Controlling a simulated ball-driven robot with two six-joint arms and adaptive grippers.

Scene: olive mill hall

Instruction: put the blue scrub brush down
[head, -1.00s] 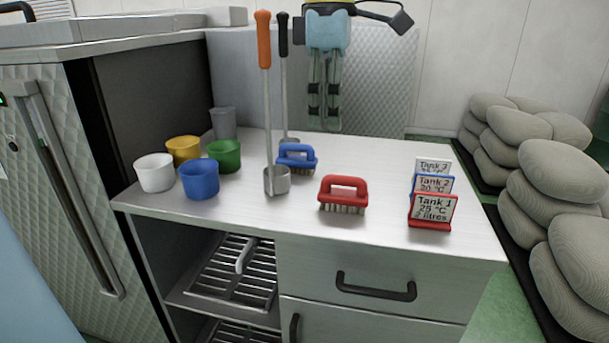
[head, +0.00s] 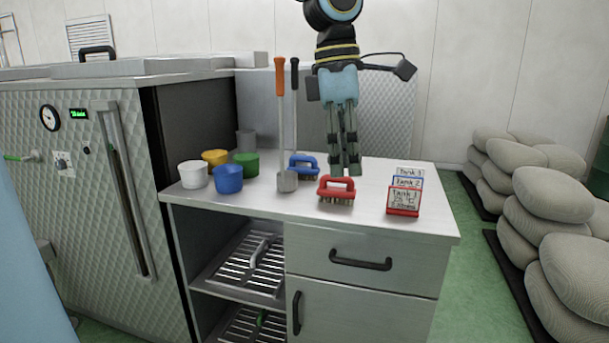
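The blue scrub brush (head: 304,168) rests on the steel cabinet top, handle up and bristles down, behind and left of the red scrub brush (head: 336,191). No gripper holds it. My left gripper (head: 345,172) points down over the cabinet top, to the right of the blue brush and behind the red one. Its two fingers look parallel with a narrow gap and nothing between them; the tips end close to the red brush's handle in the picture. Whether they touch anything cannot be told. My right gripper is not in view.
White (head: 193,174), yellow (head: 214,158), green (head: 246,164) and blue (head: 228,179) cups stand left, with a grey one (head: 246,141) behind. Two upright long-handled tools, orange (head: 280,78) and black (head: 294,74), stand beside the blue brush. Tank cards (head: 405,200) stand right. Sacks (head: 560,200) lie beyond.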

